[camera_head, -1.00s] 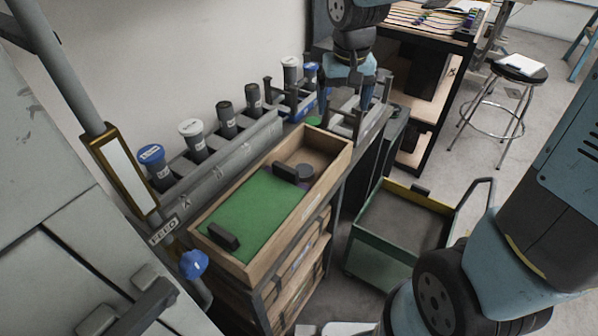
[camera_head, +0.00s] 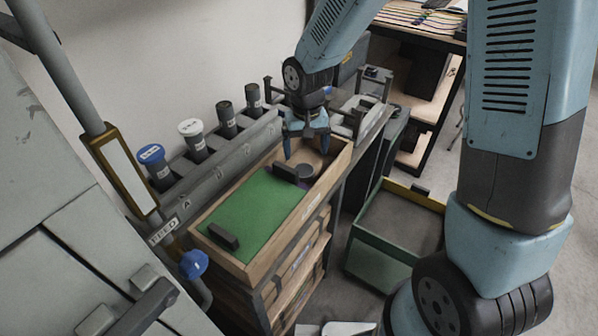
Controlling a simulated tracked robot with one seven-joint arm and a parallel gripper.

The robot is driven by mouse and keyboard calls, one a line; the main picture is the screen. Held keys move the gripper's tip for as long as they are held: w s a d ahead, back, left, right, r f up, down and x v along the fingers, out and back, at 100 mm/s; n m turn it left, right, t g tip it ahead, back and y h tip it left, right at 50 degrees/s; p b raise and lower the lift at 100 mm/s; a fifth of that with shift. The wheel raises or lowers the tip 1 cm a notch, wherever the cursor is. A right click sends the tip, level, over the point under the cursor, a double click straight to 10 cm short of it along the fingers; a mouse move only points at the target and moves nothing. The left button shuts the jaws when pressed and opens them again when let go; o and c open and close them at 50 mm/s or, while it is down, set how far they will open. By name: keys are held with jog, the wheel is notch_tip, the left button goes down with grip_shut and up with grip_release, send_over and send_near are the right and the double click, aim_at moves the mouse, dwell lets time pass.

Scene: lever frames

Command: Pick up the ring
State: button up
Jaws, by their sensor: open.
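A small dark round piece (camera_head: 304,171), which may be the ring, lies in the far part of the wooden tray (camera_head: 228,262), beside the green panel. It is too small to tell if it has a hole. The green panel (camera_head: 250,212) has two black handles (camera_head: 224,237) and covers the near part of the tray. My gripper (camera_head: 306,152) points down over the tray's far end, its fingers apart and empty, slightly behind the round piece in the picture. I cannot tell its exact height above the tray floor.
A grey rack (camera_head: 225,165) with several capped cylinders runs along the tray's left side. Grey upright brackets (camera_head: 352,115) stand beyond the tray. A green cart (camera_head: 375,263) stands to the right. A blue knob (camera_head: 194,264) is near the front left.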

aim_at(304, 169)
jog(key=shift+s+a+f, duration=0.1)
jog(key=shift+f, duration=1.55)
jog(key=shift+s+a+f, duration=0.1)
jog(key=shift+f, duration=1.5)
jog(key=c, duration=1.3)
jog(key=shift+o, duration=0.2)
